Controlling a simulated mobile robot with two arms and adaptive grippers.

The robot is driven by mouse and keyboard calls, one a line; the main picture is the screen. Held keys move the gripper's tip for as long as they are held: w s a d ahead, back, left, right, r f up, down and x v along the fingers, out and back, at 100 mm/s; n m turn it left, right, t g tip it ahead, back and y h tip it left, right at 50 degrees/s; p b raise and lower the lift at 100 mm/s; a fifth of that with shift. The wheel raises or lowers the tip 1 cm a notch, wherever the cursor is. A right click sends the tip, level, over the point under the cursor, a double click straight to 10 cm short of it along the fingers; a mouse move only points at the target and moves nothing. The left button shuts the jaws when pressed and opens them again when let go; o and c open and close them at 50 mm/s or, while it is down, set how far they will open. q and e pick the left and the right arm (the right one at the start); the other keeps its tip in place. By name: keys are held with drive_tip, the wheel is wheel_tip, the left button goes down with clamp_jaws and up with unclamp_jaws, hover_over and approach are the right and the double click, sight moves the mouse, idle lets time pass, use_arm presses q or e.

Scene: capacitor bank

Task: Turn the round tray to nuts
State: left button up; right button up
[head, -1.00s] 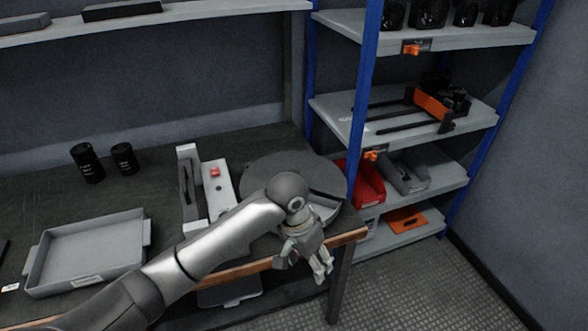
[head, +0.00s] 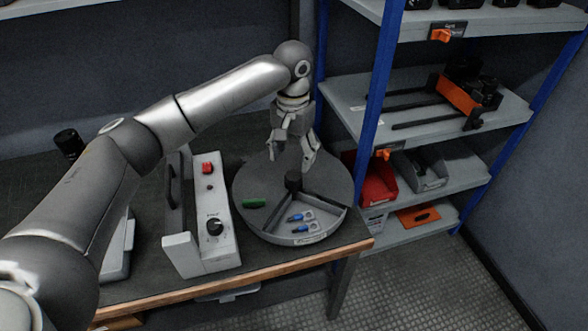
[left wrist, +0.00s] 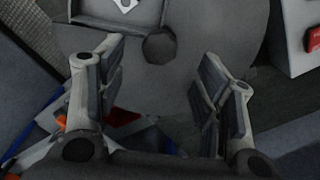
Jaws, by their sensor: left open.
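The round tray (head: 246,180) is dark grey and sits on the bench near its right end. A wedge-shaped open compartment faces the front and holds blue-ended pieces (head: 298,217). Its front rim carries a label too small to read. A short dark post (head: 293,181) stands at the middle. My left gripper (head: 291,163) is open and points down over the tray's rear part, just behind the post. In the left wrist view the open fingers (left wrist: 163,48) are spread with the post (left wrist: 160,45) between and beyond them. I cannot tell whether they touch the tray.
A green piece (head: 254,203) lies on the tray's left part. A light control box (head: 213,238) with a red button (head: 207,167) and dark knob stands close left of the tray. Blue-posted shelving (head: 372,110) with a red bin (head: 378,184) stands close on the right.

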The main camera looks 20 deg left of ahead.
sight(293, 175)
use_arm(q)
wheel_tip(293, 175, down, 4)
drive_tip(key=shift+w+r, duration=0.1)
drive_tip(key=shift+w, duration=0.05)
wheel_tip(293, 175, down, 3)
drive_tip(key=shift+r, duration=0.1)
drive_tip(key=c, duration=1.2)
clamp_jaws()
use_arm(e)
drive_tip(key=shift+w+d, duration=0.15)
drive_tip(key=shift+w, duration=0.55)
